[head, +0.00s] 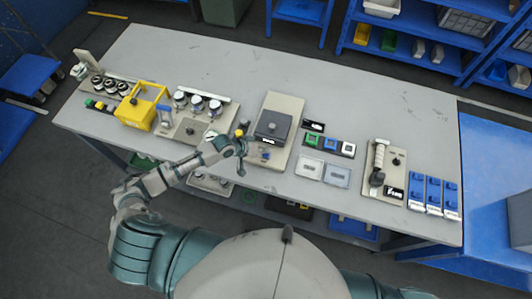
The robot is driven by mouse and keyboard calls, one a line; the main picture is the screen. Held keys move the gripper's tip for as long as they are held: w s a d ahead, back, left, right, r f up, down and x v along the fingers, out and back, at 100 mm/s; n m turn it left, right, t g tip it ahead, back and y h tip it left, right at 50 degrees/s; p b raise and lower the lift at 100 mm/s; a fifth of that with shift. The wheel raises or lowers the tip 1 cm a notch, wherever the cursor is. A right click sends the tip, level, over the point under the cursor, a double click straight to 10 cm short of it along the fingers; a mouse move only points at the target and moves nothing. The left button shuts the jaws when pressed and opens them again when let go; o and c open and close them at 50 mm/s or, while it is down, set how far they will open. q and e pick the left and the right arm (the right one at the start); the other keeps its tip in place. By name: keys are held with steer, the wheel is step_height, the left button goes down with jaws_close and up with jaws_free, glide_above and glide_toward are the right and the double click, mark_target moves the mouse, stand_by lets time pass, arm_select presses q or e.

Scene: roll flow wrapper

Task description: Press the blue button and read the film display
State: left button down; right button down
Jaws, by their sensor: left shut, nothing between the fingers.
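A blue square button (331,144) sits in the middle of a short dark strip on the table, between a green button (314,141) and a pale one (348,149). A small black display (314,126) with tiny white marks lies just behind this strip; its text is too small to read, and I cannot tell whether it is the film display. My left gripper (241,149) is shut and empty, over the left edge of the beige panel with a dark block (273,125). It is left of the blue button and apart from it. My right gripper is out of view.
A yellow bin (143,106) and a panel with round silver parts stand left. A beige panel with a white roll (379,155) and several blue units (432,193) stand right. The table's back is clear.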

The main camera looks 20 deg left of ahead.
arm_select(q)
steer(key=shift+f, duration=0.2)
steer(key=shift+f, duration=0.5)
stand_by(0.8)
steer(key=shift+s+r, duration=0.1)
steer(key=shift+r+p, duration=0.8)
steer(key=shift+p, duration=0.1)
step_height(320, 180, up, 5)
steer(key=p, duration=0.5)
steer(key=shift+r, duration=0.1)
